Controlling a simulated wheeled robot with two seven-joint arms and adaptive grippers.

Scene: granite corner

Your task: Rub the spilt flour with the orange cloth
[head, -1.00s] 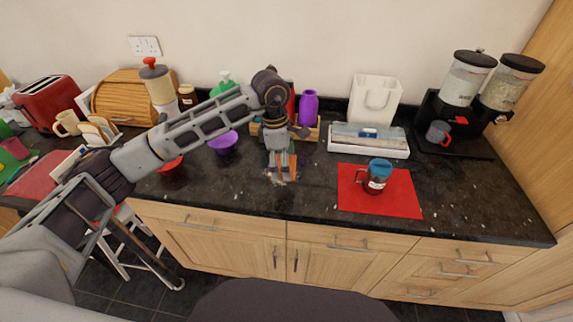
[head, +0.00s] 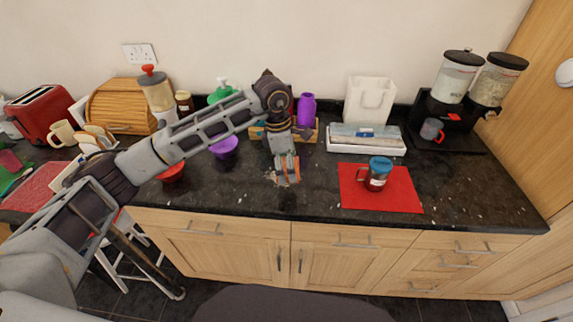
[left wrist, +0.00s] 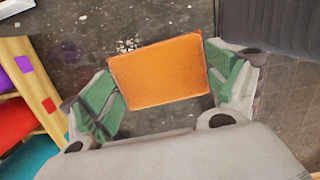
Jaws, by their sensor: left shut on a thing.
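The orange cloth (left wrist: 158,72) is a flat rectangle held between the green-padded fingers of my left gripper (left wrist: 160,90) in the left wrist view. In the head view my left gripper (head: 287,170) points down at the dark worktop, with a little of the orange cloth (head: 294,165) showing at its fingers. Pale flour specks (left wrist: 128,45) show on the dark surface just beyond the cloth in the left wrist view. The gripper covers most of the flour patch in the head view. My right gripper is not in view.
Purple (head: 224,148) and red (head: 171,173) bowls stand to the left. A wooden rack (head: 257,132) is behind the gripper. The worktop front between gripper and mat is clear.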

